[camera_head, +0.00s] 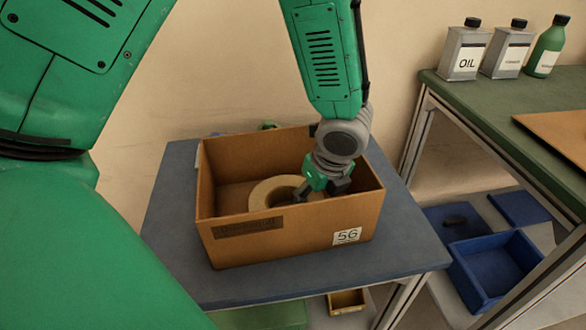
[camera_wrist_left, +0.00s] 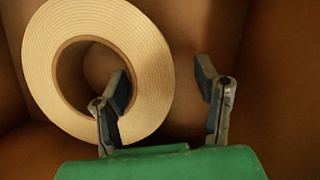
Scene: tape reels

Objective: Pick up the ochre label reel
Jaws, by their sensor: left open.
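The ochre label reel (camera_head: 268,188) is a pale cream-ochre ring lying inside the open cardboard box (camera_head: 290,216). In the left wrist view the reel (camera_wrist_left: 40,60) shows its hole and wound layers. My left gripper (camera_head: 320,190) reaches down into the box at the reel's right side. In the wrist view the gripper (camera_wrist_left: 163,78) is open, with one finger over the reel's inner edge and hole, the other beyond its outer edge. Part of the ring's right side lies between the fingers. I cannot tell whether they touch it. My right gripper is not in view.
At right, a green-topped bench (camera_head: 500,110) holds an oil can (camera_head: 464,50) and other bottles; a blue bin (camera_head: 495,270) sits below.

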